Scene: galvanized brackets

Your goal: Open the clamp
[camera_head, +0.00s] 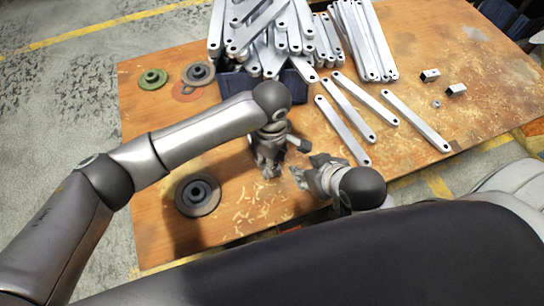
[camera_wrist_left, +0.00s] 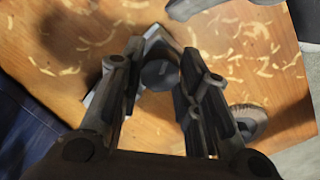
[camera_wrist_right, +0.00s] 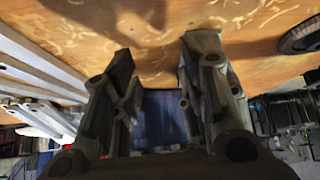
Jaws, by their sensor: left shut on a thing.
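The clamp is mostly hidden under my left gripper (camera_head: 268,170) in the head view. In the left wrist view, a dark round part of the clamp (camera_wrist_left: 160,73) sits between the two fingers of my left gripper (camera_wrist_left: 158,85), with a pale metal edge beside it. The left gripper is shut on this part, low over the table. My right gripper (camera_head: 308,172) is just to the right of the left one in the head view. In the right wrist view, the right gripper's fingers (camera_wrist_right: 157,65) stand apart with nothing visible held between them.
The wooden table (camera_head: 440,80) carries a heap of galvanized brackets (camera_head: 265,30) on a dark blue bin (camera_head: 232,85), and several loose brackets (camera_head: 343,130). A dark wheel (camera_head: 198,195), a green disc (camera_head: 152,80) and a grey disc (camera_head: 198,73) lie at left. Small blocks (camera_head: 455,90) lie at right.

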